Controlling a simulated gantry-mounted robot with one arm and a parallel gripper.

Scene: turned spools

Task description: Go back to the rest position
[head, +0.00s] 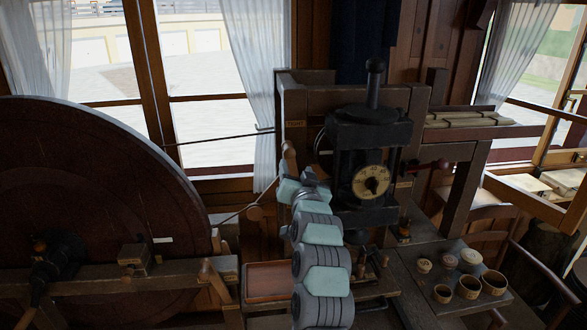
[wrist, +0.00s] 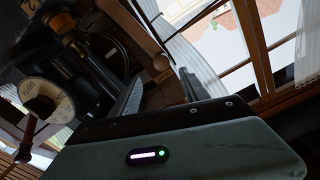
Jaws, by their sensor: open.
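My arm rises from the bottom middle of the head view, and its end stands in front of the dark press with a round dial (head: 370,185). My gripper's fingers are hard to make out in the head view. In the wrist view my gripper (wrist: 159,92) shows its pale body along the bottom with a lit strip and a green light. Its fingers stand apart with nothing visible between them. The dial (wrist: 40,105) shows at the left of the wrist view. I see no object held.
A large dark wheel (head: 95,200) fills the left. A shallow wooden tray (head: 270,281) lies left of my arm. Small round cups (head: 468,287) and pale round pieces (head: 424,265) stand on a bench (head: 412,268) at the right. A wooden frame (head: 305,115) stands behind the press.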

